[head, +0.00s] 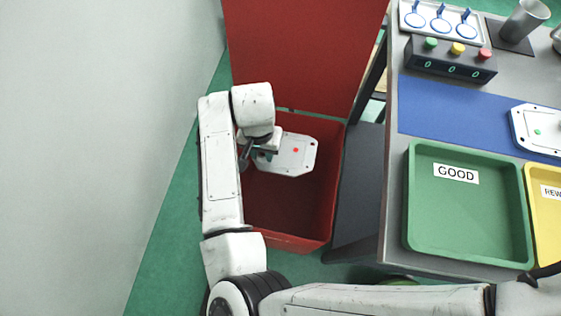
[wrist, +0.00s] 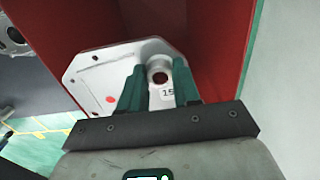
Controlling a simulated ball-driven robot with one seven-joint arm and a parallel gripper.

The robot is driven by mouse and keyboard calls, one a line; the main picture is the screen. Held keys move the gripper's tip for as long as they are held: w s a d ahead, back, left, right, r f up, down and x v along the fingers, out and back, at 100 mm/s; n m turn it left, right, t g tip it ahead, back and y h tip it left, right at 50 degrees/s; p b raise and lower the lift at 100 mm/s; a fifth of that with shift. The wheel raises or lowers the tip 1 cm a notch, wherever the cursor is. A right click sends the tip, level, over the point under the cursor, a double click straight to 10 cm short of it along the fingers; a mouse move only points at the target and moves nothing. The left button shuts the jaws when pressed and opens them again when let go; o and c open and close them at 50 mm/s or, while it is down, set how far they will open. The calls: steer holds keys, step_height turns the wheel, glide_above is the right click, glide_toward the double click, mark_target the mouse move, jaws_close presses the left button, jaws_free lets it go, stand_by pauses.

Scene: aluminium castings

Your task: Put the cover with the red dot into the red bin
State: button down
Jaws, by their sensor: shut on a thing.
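The cover with the red dot (head: 298,162) is a pale metal plate with cut corners. In the head view it is over the open red bin (head: 290,215), within its rim as seen from above. The wrist view shows the cover (wrist: 90,75) with its red dot, a round hole and a "15" label. I cannot tell how high the cover is above the bin floor.
The bin's red lid (head: 305,50) stands open behind it. To the right, a table carries a green GOOD tray (head: 412,200), a yellow tray (head: 540,215), a blue mat (head: 440,110) with a green-dotted cover (head: 535,131), and a button box (head: 450,62). A pale wall is at left.

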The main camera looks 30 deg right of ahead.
step_height(320, 180, down, 5)
steer(key=b, duration=0.4)
steer(key=shift+r, duration=0.1)
steer(key=c, duration=0.7)
jaws_free()
step_height(320, 180, up, 11)
steer(key=shift+f+p, duration=0.1)
steer(key=shift+p, duration=0.6)
